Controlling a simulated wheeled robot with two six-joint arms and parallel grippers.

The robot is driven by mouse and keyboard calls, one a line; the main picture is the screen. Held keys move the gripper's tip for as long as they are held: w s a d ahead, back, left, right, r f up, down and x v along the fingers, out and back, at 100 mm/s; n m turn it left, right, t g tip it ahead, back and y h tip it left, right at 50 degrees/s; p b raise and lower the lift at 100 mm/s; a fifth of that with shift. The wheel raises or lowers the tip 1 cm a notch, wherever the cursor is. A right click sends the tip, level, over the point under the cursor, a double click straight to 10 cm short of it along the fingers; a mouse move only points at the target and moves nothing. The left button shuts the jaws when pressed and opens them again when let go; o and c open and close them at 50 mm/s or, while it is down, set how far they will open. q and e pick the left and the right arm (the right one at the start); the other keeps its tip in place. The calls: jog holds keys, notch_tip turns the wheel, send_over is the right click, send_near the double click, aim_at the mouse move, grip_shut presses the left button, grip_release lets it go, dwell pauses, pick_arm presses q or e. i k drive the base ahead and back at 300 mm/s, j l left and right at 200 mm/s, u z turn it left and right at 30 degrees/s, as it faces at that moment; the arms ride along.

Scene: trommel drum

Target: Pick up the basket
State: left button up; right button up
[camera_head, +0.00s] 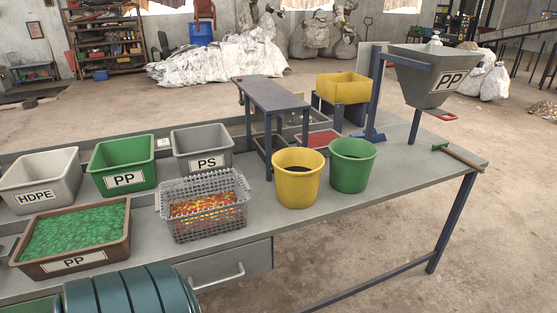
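A grey perforated basket (203,227) stands upright on the workbench, left of the yellow bucket. It holds a layer of red, orange and yellow flakes. Neither of my grippers shows in the head view, and nothing is seen touching the basket.
Behind the basket are bins labelled HDPE (36,196), PP (126,181) and PS (205,163). A brown tray (88,263) of green flakes is left. A yellow bucket (298,186) and green bucket (351,172) stand right.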

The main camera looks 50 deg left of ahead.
aim_at(200, 207)
jog(key=u, duration=1.35)
